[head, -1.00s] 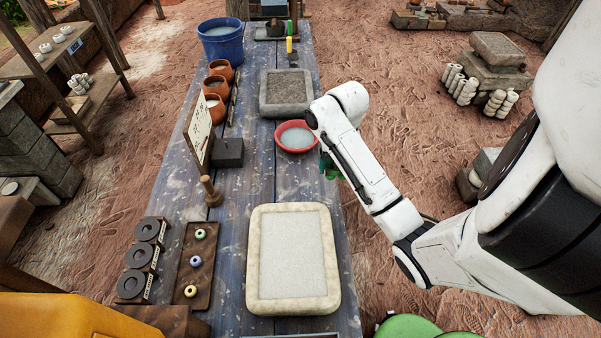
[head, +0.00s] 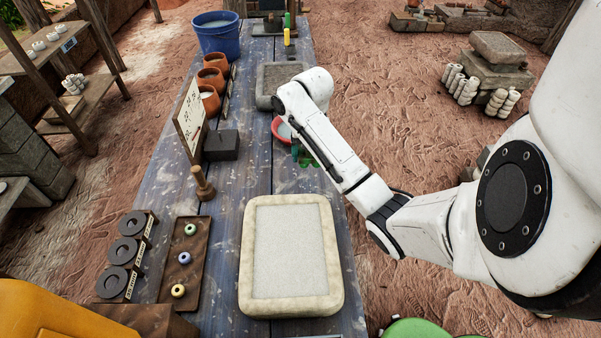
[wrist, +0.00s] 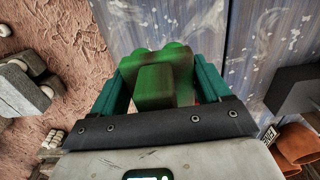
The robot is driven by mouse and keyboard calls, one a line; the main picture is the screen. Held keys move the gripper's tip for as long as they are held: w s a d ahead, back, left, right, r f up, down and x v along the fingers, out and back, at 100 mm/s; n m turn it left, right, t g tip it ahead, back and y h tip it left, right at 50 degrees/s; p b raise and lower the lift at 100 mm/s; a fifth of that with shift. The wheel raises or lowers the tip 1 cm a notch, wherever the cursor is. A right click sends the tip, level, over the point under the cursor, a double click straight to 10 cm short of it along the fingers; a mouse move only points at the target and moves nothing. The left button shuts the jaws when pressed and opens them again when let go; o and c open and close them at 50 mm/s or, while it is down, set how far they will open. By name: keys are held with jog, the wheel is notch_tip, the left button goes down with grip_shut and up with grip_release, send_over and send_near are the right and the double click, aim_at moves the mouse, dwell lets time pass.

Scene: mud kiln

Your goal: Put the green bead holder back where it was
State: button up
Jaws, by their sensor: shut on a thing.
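The green bead holder (wrist: 165,78) is a green block with two rounded bumps at its far end. In the wrist view it sits between the teal fingers of my gripper (wrist: 162,62), which is shut on it. Most of the holder is hidden there by my arm. I cannot tell its height above the planks.
A pale framed tray (head: 333,255) lies at the table's front. A bead board (head: 199,232) and grey rings (head: 130,224) are to its left. A wooden peg (head: 203,185), dark block (head: 221,146) and upright board (head: 188,118) stand mid-table. Clay pots (head: 209,101) and a blue bucket (head: 216,35) are farther back.

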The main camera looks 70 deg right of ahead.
aim_at(303, 156)
jog(key=shift+w+d+f+b, duration=0.2)
jog(key=shift+w+f+b, duration=0.4)
jog(key=shift+f+b, duration=0.2)
jog(key=shift+w+d+f+b, duration=0.15)
jog(key=shift+w+f+b, duration=0.45)
jog(key=shift+f+b, duration=0.15)
jog(key=shift+w+f+b, duration=0.25)
jog(key=shift+f+b, duration=0.15)
jog(key=shift+b, duration=0.2)
jog(key=shift+w+d+f, duration=0.1)
jog(key=shift+w+f, duration=0.05)
jog(key=shift+f, duration=1.3)
jog(key=shift+f, duration=0.1)
jog(key=o, duration=1.4)
jog(key=shift+f, duration=0.1)
jog(key=shift+c, duration=0.2)
notch_tip(303, 156, up, 12)
jog(key=p, duration=0.8)
jog(key=shift+r+p, duration=0.2)
jog(key=shift+p, duration=0.1)
